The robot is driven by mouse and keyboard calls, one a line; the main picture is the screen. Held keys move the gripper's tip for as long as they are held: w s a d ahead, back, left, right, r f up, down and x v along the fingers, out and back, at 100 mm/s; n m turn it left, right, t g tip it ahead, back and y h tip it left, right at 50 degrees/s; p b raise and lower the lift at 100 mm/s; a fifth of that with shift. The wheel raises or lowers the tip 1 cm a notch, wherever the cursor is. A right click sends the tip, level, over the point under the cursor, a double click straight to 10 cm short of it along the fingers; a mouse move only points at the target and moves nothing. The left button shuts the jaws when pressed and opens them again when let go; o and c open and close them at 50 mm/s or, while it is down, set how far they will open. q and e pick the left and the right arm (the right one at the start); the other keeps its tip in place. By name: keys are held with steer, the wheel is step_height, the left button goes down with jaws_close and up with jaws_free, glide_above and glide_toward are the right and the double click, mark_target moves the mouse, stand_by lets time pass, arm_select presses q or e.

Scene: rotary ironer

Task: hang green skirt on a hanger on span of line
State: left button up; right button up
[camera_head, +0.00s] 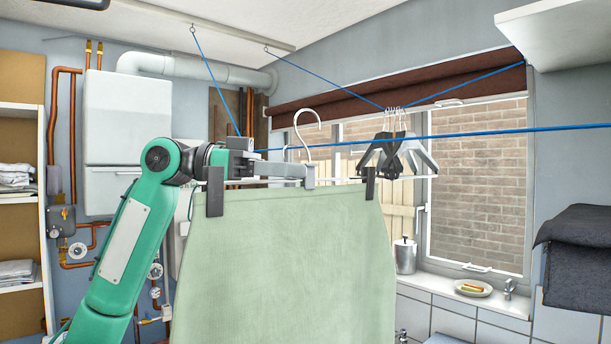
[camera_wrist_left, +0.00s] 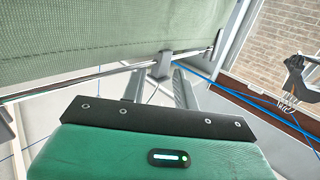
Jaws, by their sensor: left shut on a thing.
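The pale green skirt (camera_head: 290,260) hangs from two dark clips on a hanger with a thin bar and a white hook (camera_head: 308,122). My left gripper (camera_head: 303,172) is shut on the hanger's middle, just below the hook; the skirt hangs nearly level. In the left wrist view the gripper fingers (camera_wrist_left: 160,88) meet the hanger's grey centre block (camera_wrist_left: 161,66), with the skirt (camera_wrist_left: 90,30) above. The blue line (camera_head: 470,134) crosses the hook's shank in the picture, below the hook's top. I cannot tell whether they touch. My right gripper is out of view.
Several dark and grey hangers (camera_head: 398,150) hang bunched on a blue line near the window. Dark folded cloth (camera_head: 578,250) lies at the right. A canister (camera_head: 404,256) and a dish (camera_head: 472,289) stand on the sill. A white boiler (camera_head: 113,120) and pipes are at the left.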

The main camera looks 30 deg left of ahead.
mark_target(371, 182)
arm_select(q)
steer(key=shift+w+d+r+p, duration=0.1)
steer(key=shift+w+d+p, duration=0.2)
steer(key=shift+w+p, duration=0.35)
steer(key=shift+w+d+p, duration=0.3)
steer(key=shift+w, duration=0.7)
steer(key=shift+w+d+r+p, duration=0.1)
steer(key=shift+w+d+p, duration=0.2)
steer(key=shift+w+p, duration=0.35)
steer(key=shift+w+d+f+p, duration=0.4)
steer(key=shift+w+d+p, duration=0.25)
steer(key=shift+w, duration=1.1)
steer(key=shift+w+d+f+p, duration=0.45)
steer(key=shift+w+d+p, duration=0.2)
steer(key=shift+w, duration=1.15)
steer(key=shift+w+d+f+p, duration=0.4)
steer(key=shift+w+d+p, duration=0.25)
steer(key=shift+w, duration=1.1)
steer(key=shift+a, duration=0.1)
